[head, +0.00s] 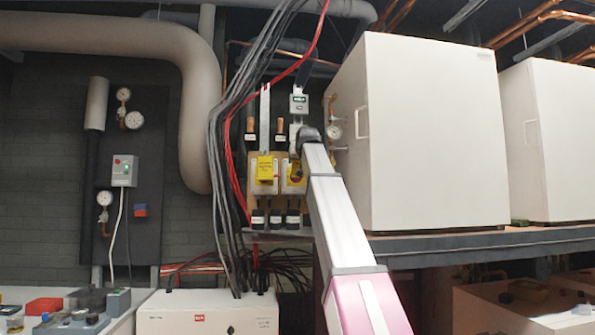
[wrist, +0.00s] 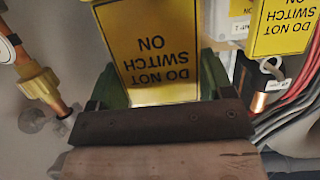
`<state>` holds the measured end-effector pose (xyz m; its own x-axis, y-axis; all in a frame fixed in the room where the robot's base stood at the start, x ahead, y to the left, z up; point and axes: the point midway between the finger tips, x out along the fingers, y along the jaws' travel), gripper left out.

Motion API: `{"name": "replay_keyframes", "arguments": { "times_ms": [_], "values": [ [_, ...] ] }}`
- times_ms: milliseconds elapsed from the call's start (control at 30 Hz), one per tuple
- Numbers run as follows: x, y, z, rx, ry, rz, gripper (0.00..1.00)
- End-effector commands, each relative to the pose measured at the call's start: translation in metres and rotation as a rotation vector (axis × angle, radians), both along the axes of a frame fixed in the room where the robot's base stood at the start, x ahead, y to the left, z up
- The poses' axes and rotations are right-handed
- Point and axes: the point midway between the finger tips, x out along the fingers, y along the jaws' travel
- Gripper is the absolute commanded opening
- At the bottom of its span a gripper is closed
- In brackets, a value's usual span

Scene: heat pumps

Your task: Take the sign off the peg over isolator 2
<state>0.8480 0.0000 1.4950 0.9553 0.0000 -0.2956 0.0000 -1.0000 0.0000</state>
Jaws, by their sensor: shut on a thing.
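A yellow sign with black upside-down lettering, "DO NOT SWITCH ON" (wrist: 155,45), fills the middle of the wrist view. My gripper (wrist: 160,92) is shut on it, with green finger parts at both sides of its edge. In the head view my gripper (head: 300,140) is at the upper part of the right-hand isolator (head: 291,185), which shows a yellow patch with a reddish knob. A second yellow sign (wrist: 284,25) hangs at the right of the wrist view; it is over the left-hand isolator (head: 264,188) in the head view. I cannot see the peg of the held sign.
A brass fitting on a copper pipe (wrist: 38,85) is close on the left of the wrist view. Black and red cables (head: 232,130) run down left of the isolators. A large white cabinet (head: 430,130) stands just right of my arm.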

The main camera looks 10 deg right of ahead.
Motion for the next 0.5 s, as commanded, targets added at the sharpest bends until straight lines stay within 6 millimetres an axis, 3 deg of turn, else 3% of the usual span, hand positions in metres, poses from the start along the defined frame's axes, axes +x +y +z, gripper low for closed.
{"name": "replay_keyframes", "arguments": {
  "times_ms": [500],
  "values": [
    [-0.019,0.000,0.001,0.000,0.000,0.000,0.48]
  ]
}}
